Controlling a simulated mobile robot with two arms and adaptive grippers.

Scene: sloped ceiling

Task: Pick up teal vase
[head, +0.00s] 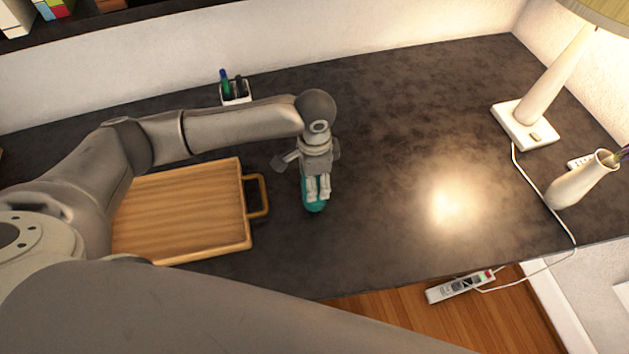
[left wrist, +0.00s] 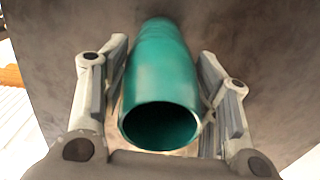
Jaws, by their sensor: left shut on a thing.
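The teal vase (head: 314,208) is on the dark desk, right of the wooden tray, mostly hidden by my left gripper (head: 318,192) in the head view. In the left wrist view the vase (left wrist: 162,85) lies between the two fingers, its round open mouth facing the camera. My left gripper (left wrist: 160,100) is shut on the vase, one finger on each side. I cannot tell whether the vase's base touches the desk. My right gripper is not in view.
A wooden tray (head: 180,250) with a handle lies left of the vase. A pen holder (head: 236,99) stands behind. A lamp (head: 540,105), a white vase (head: 580,183) and a cable are at the right. A power strip (head: 460,287) is beyond the front edge. The desk's middle right is clear.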

